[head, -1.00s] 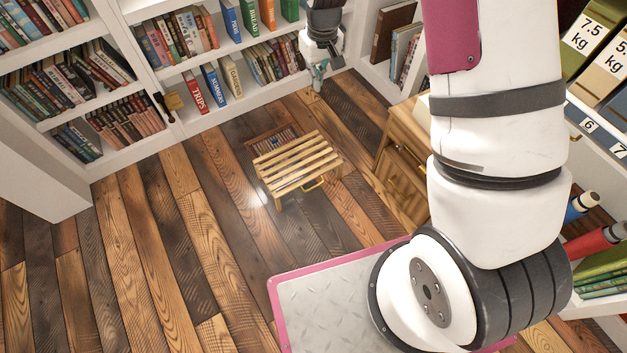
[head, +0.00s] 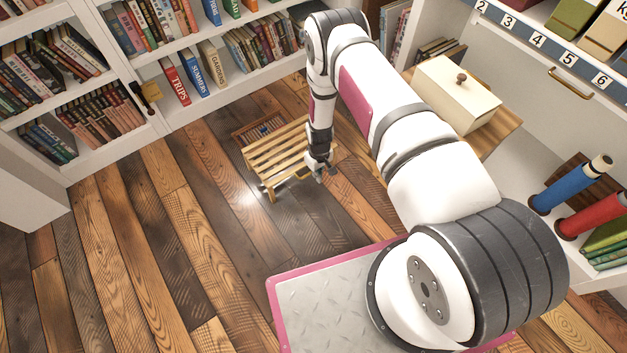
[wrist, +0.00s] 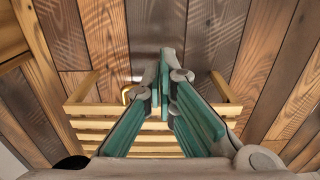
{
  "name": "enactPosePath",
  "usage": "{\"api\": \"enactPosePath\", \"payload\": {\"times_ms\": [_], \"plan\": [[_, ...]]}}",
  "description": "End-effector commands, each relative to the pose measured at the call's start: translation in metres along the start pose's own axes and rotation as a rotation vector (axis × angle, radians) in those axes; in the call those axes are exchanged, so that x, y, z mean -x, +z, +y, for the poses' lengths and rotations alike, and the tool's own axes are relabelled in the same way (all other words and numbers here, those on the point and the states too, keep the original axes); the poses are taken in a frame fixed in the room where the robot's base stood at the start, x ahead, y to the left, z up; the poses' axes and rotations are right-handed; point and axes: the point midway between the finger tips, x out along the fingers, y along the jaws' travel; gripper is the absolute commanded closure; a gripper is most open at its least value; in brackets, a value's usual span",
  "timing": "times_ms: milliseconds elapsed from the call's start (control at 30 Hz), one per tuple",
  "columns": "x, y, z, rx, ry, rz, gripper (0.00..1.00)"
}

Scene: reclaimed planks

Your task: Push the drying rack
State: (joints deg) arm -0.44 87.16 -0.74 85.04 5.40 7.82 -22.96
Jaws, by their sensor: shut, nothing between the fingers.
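The drying rack (head: 272,155) is a low pale wooden frame with several slats and short legs, standing on the plank floor in the head view. My gripper (head: 325,171) is down low at the rack's near right end, and my arm hides part of that end. In the wrist view the green-padded fingers (wrist: 164,62) are shut together and empty, in front of the slats. I cannot tell whether they touch the rack.
White bookshelves (head: 105,80) line the back. A wooden cabinet with a cream lidded box (head: 452,92) stands to the right. Open plank floor (head: 150,230) lies left and in front.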

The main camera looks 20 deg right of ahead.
Motion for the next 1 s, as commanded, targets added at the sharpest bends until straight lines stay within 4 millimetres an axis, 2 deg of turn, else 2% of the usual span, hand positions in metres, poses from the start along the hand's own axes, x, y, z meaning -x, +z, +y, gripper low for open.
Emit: {"api": "enactPosePath", "payload": {"times_ms": [167, 567, 733, 1000], "plan": [[-0.022, 0.001, 0.0, 0.0, 0.0, -0.001, 1.0], [-0.1, 0.001, 0.0, -0.001, 0.0, 0.0, 1.0], [-0.099, -0.025, 0.0, 0.002, 0.001, 0.003, 1.0], [-0.098, -0.039, 0.0, -0.001, 0.0, -0.001, 1.0]]}}
